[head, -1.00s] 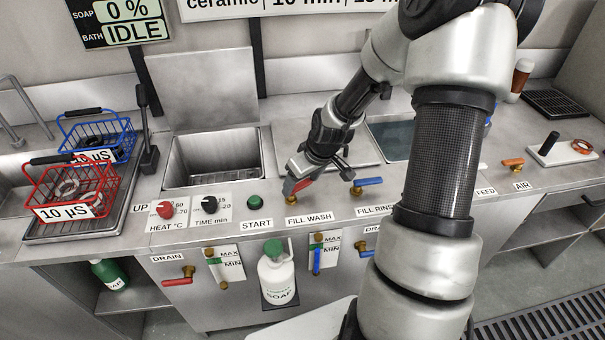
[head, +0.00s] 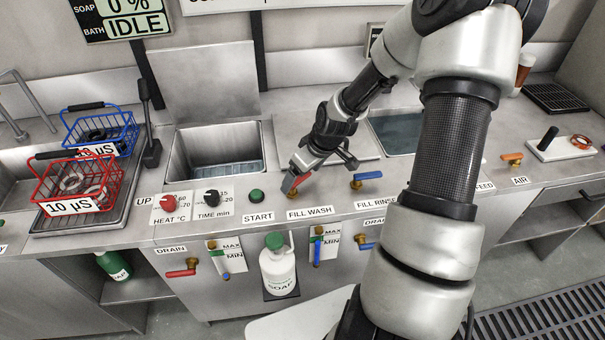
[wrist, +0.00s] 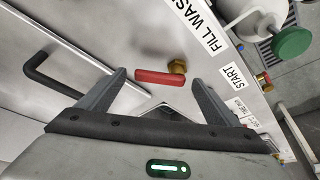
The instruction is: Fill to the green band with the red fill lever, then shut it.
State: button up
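The red fill lever (head: 300,179) sits behind the FILL WASH label. It is angled away from its brass valve, not in line with the front edge. In the wrist view the lever (wrist: 158,78) lies between the two spread fingers of my gripper (wrist: 160,84), with gaps at both sides. My gripper also shows over the lever in the head view (head: 297,178). The wash tank (head: 185,165) has bluish water low inside. Its sight tube (head: 222,264) has a green band (head: 216,253) beside MAX/MIN; blue shows only near the tube's bottom.
The blue fill rinse lever (head: 367,176) is close right of my gripper. The green START button (head: 257,195) is left. A soap bottle (head: 279,266) hangs at the front. Red (head: 80,186) and blue (head: 100,130) baskets stand at left.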

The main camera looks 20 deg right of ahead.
jog(key=p+v, duration=0.5)
jog(key=v, duration=1.2)
jog(key=shift+s+r, duration=0.15)
dwell(5.7)
